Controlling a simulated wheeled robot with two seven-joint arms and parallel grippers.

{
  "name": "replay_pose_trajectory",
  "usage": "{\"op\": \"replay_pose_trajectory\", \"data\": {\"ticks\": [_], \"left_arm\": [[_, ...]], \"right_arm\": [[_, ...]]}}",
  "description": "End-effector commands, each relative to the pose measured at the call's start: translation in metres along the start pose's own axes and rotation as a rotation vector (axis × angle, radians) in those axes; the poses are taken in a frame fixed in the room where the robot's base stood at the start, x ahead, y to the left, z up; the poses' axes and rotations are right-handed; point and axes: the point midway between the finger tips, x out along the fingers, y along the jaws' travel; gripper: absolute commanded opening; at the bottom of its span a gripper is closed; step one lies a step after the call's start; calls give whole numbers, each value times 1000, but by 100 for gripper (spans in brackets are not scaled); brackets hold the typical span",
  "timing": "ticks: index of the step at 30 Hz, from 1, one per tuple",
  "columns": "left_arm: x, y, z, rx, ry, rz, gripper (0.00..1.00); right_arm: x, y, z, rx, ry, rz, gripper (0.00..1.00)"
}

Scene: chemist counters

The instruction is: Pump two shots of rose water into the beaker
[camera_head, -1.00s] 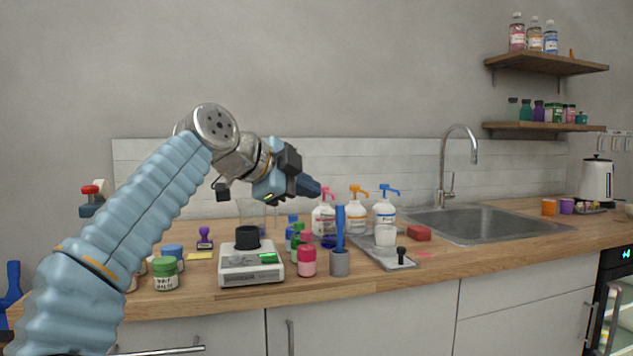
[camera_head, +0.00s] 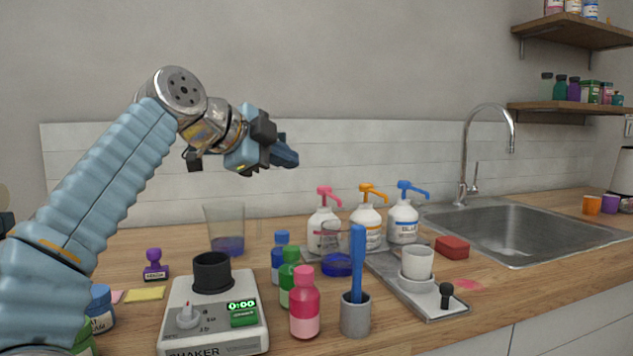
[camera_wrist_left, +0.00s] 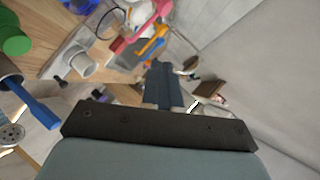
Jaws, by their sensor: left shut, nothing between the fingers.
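Three white pump bottles stand at the back of the counter: one with a pink pump (camera_head: 323,229), one with an orange pump (camera_head: 366,225) and one with a blue pump (camera_head: 403,220). Their labels are too small to read surely, so I cannot confirm which holds rose water. A clear beaker (camera_head: 225,230) with a bluish-purple bottom stands left of them. My left gripper (camera_head: 287,155) is shut and empty, in the air above and left of the pink pump. In the left wrist view my shut fingers (camera_wrist_left: 163,85) point towards the backsplash, the pink pump (camera_wrist_left: 150,18) beyond. My right gripper is out of view.
In front stand a shaker (camera_head: 213,318), a blue bottle (camera_head: 281,258), a green bottle (camera_head: 289,276), a pink bottle (camera_head: 304,310) and a grey cup (camera_head: 355,316) with a tall blue tool. A clear vessel with a blue base (camera_head: 337,265) sits before the pumps. The sink (camera_head: 520,235) is right.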

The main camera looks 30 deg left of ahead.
Motion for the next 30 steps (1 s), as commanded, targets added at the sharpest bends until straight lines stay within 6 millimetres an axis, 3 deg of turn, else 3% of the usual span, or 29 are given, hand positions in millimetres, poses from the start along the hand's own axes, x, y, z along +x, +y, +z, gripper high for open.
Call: {"op": "replay_pose_trajectory", "data": {"ticks": [8, 22, 30], "left_arm": [[10, 0, 0, -1, -1, 2, 0], [102, 0, 0, -1, 0, 4, 0], [125, 0, 25, -1, -1, 0, 0]], "right_arm": [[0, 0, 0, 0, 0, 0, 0], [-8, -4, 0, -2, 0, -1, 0], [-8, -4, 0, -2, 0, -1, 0]]}}
